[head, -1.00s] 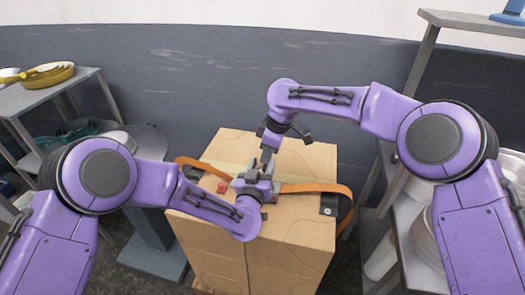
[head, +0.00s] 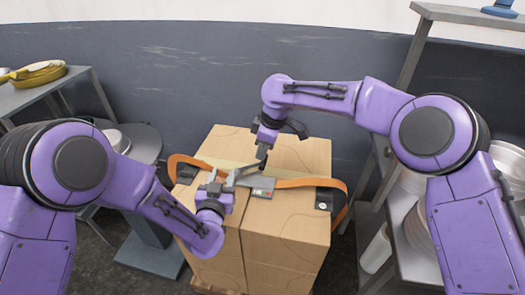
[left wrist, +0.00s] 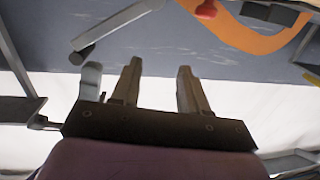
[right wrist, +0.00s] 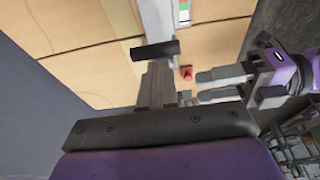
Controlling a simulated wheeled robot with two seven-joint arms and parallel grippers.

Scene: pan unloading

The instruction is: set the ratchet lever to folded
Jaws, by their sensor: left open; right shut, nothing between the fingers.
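The ratchet (head: 263,187) sits on the orange strap across the boxes. Its grey lever (head: 246,173) appears raised off the base; its exact angle is hard to judge. The lever's dark end bar shows in the right wrist view (right wrist: 155,50) and left wrist view (left wrist: 82,56). My right gripper (head: 262,155) is shut and empty, its tips close to that bar; contact is unclear. My left gripper (head: 215,182) is open and empty, low over the boxes left of the ratchet. Its spread fingers also show in the left wrist view (left wrist: 157,75). A red piece (right wrist: 187,73) lies near the tips.
The orange strap (head: 335,187) loops over the cardboard boxes (head: 290,225). A shelf with pans (head: 408,235) stands at right, and a table with yellow pans (head: 38,73) at left. The far right of the box top is free.

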